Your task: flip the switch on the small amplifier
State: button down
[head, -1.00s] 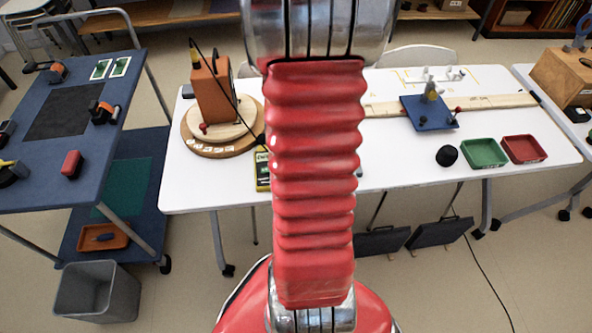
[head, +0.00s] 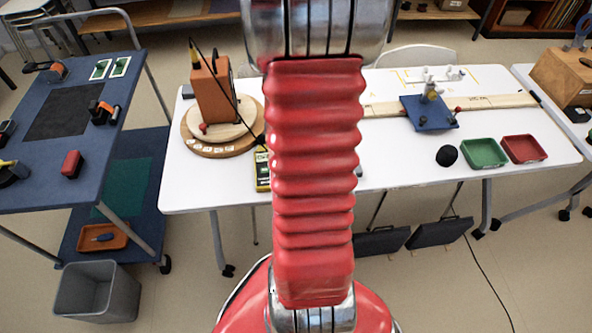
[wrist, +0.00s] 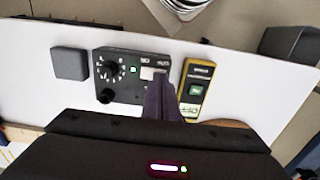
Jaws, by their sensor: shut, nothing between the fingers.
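The small amplifier (wrist: 119,77) is a dark box with round black knobs, a dial scale and a lit green light, on the white table in the wrist view. A pale rectangular switch (wrist: 153,74) is on the right part of its face. My gripper (wrist: 158,86) is shut and empty, its dark fingertips over the amplifier's right part, just below the switch in the picture. They hide some of the front there. I cannot tell whether they touch it. In the head view my arm hides the amplifier and my gripper.
A yellow meter (wrist: 195,88) lies close right of the amplifier; a grey block (wrist: 69,63) is on its left. An orange speaker (head: 212,88) stands on a round wooden base (head: 188,140). Green (head: 484,153) and red (head: 523,149) trays lie at the right of the white table (head: 400,175).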

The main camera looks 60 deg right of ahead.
jog(key=shift+f, duration=0.5)
dwell(0.4)
jog(key=shift+r, duration=0.15)
notch_tip(320, 180, up, 7)
dwell(1.0)
dwell(0.6)
jog(key=w+a+r+n+t, duration=0.1)
jog(key=a+r+n+t, duration=0.1)
jog(key=a+r, duration=0.4)
jog(key=w+a+r+n+t, duration=0.1)
jog(key=a+r+n, duration=0.3)
jog(key=a, duration=1.1)
jog(key=a+r+n+t, duration=0.2)
jog(key=a+r+n, duration=0.1)
jog(key=a+r, duration=0.4)
jog(key=a, duration=0.3)
jog(key=shift+w+a+r+n+t, duration=0.15)
jog(key=shift+w+r+n+t, duration=0.15)
jog(key=shift+w+r+n, duration=0.1)
